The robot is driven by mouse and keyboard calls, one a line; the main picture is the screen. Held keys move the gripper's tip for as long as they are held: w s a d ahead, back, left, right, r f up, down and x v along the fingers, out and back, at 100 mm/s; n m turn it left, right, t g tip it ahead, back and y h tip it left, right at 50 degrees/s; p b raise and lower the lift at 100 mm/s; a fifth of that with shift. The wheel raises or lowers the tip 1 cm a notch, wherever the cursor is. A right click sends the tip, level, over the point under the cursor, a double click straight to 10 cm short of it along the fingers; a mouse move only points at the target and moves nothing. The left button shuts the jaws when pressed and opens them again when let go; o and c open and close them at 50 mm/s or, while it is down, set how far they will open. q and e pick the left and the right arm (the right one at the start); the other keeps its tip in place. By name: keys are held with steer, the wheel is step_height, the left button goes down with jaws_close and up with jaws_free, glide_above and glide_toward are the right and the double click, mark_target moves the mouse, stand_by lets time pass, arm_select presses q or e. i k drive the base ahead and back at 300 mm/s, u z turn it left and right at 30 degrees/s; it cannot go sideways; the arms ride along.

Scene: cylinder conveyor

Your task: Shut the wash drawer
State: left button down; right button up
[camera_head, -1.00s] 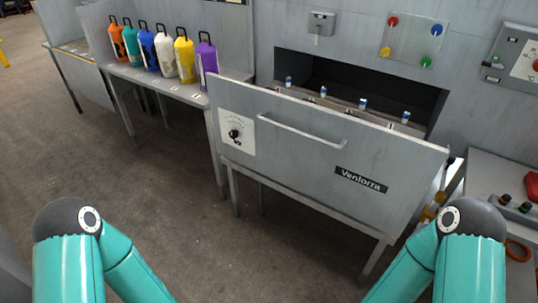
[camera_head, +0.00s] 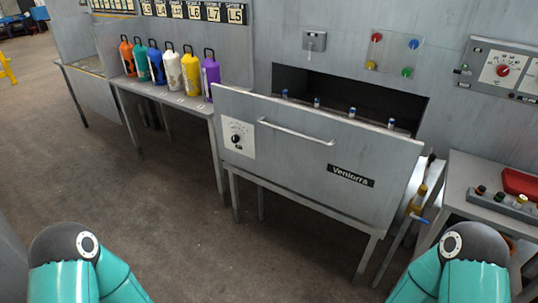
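The wash drawer (camera_head: 300,165) is a grey metal box front labelled Veniorra, with a long bar handle (camera_head: 296,131) and a dial at its left. It stands pulled out from a dark opening (camera_head: 350,92) in the grey wall. Several small blue-and-white capped items show in a row behind its front panel; the drawer's inside is mostly hidden. My two teal arms show at the bottom left and bottom right, apart from the drawer. Both grippers are out of view.
Several coloured bottles (camera_head: 172,67) stand on a table left of the drawer. A side bench (camera_head: 490,175) with a red tray (camera_head: 519,182) is at the right. A control panel (camera_head: 502,70) is on the wall. The floor (camera_head: 190,225) in front is clear.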

mark_target(361, 167)
steer(key=z, duration=1.55)
steer(key=i, duration=0.1)
steer(key=u, duration=2.65)
steer(key=k, duration=1.1)
steer(key=z, duration=1.05)
steer(key=i, duration=1.65)
steer(key=u, duration=0.05)
